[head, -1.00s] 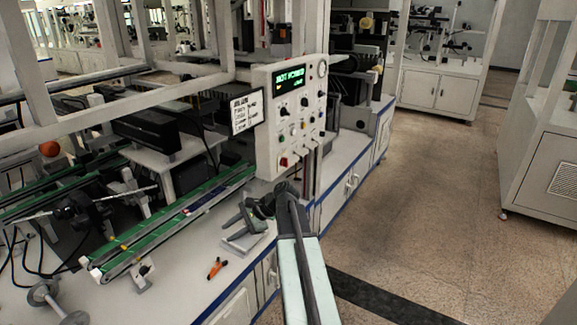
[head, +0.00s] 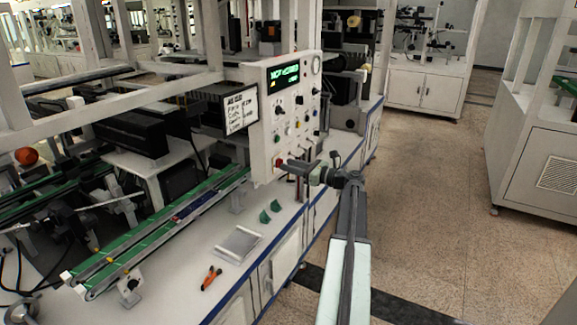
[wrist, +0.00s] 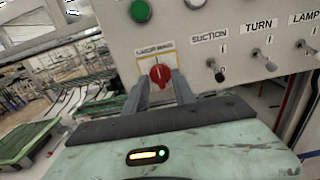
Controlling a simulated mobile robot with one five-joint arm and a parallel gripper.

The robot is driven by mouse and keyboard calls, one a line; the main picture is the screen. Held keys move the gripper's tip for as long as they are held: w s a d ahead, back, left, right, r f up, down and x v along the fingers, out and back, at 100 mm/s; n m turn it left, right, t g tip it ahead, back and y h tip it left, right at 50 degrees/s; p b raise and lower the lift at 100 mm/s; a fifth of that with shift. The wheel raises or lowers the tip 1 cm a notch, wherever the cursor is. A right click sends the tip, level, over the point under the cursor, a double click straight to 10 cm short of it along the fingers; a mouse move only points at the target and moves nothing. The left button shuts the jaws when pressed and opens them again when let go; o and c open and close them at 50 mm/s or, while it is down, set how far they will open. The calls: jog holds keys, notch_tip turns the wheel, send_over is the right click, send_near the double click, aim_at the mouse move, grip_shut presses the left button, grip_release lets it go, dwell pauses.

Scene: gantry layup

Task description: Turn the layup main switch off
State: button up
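The layup main switch is a red rotary knob (wrist: 160,74) low on the light grey control panel (head: 262,135). In the wrist view its label above reads roughly "LAYUP MAIN", and a pale mark on the knob stands near vertical. My gripper (wrist: 160,84) is open, with one finger to each side of the knob's lower part. I cannot tell whether the fingers touch it. In the head view my gripper (head: 286,164) is at the panel's lower left, against the red knob, and hides most of it.
Toggles marked suction (wrist: 214,70), turn (wrist: 264,60) and lamp stand right of the knob; a green button (wrist: 140,11) is above. The panel's display (head: 284,75) is lit green. Below are a conveyor (head: 160,225), a metal plate (head: 236,243) and an orange-handled tool (head: 211,278).

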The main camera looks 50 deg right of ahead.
jog(key=shift+w+a, duration=0.15)
jog(key=shift+w, duration=0.55)
grip_shut()
jog(key=shift+s, duration=0.1)
jog(key=shift+a+f+n, duration=0.15)
jog(key=shift+n, duration=4.35)
jog(key=shift+a+f+n, duration=0.1)
jog(key=shift+n, duration=4.4)
